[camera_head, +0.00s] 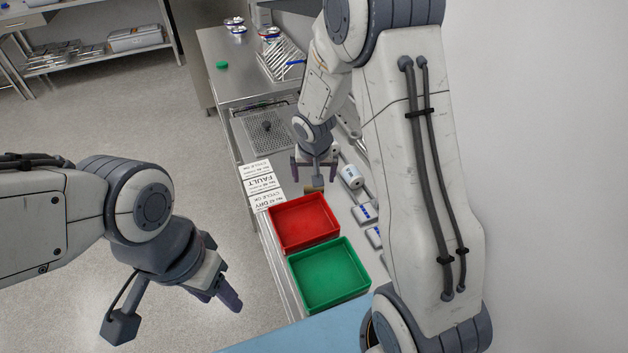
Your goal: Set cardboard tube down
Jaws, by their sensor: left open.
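A small brown piece (313,188), possibly the cardboard tube, shows just below my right gripper (314,178), at the far edge of the red tray (336,236). My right gripper points down with its fingers on either side; I cannot tell whether it touches or holds the brown piece, as the wrist parts partly cover it. My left gripper (228,298) is open and empty, over the floor to the left of the green tray (293,285).
White bottles or packs (351,176) lie along the right side. A blue surface (300,336) is in front.

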